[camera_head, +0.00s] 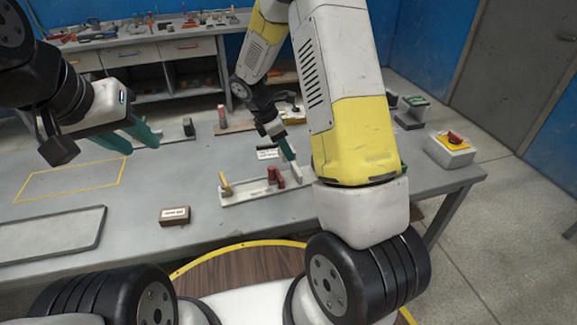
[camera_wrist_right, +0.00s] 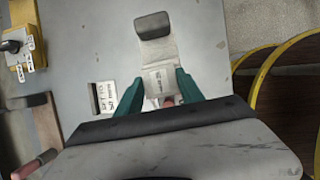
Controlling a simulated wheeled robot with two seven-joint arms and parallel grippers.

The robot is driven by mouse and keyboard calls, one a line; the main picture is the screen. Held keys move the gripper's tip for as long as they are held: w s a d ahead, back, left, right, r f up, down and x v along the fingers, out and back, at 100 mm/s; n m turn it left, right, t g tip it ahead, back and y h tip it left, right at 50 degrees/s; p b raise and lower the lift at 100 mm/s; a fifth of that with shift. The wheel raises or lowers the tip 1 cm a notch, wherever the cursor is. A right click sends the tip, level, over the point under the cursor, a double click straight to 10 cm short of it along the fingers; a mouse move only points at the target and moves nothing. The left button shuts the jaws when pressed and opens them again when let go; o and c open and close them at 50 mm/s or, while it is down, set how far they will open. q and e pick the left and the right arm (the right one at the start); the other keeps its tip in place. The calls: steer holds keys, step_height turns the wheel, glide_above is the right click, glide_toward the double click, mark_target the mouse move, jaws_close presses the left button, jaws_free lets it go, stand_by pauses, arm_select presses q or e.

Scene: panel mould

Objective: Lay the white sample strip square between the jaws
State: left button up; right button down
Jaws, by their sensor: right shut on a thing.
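My right gripper (camera_head: 290,158) points down over the bench at the right end of a pale fixture (camera_head: 243,194). It is shut on a whitish labelled piece, apparently the white sample strip (camera_wrist_right: 158,82), which shows between the teal fingers (camera_wrist_right: 158,88) in the right wrist view. In the head view a pale piece (camera_head: 295,172) shows just under the fingertips. Whether it touches the fixture I cannot tell. The fixture carries a yellow upright (camera_head: 225,184) and a red part (camera_head: 272,175). My left gripper (camera_head: 130,138) is open and empty above the bench at the left.
A brown labelled block (camera_head: 174,216) lies left of the fixture. A label card (camera_head: 267,153) lies behind it. A grey tray (camera_head: 50,232) lies at the front left, near a yellow taped outline (camera_head: 70,180).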

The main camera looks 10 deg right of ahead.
step_height(320, 180, down, 9)
steer(key=shift+d+f, duration=0.1)
steer(key=shift+f, duration=0.1)
steer(key=shift+f, duration=0.1)
steer(key=c, duration=0.7)
jaws_free()
steer(key=shift+c, duration=0.2)
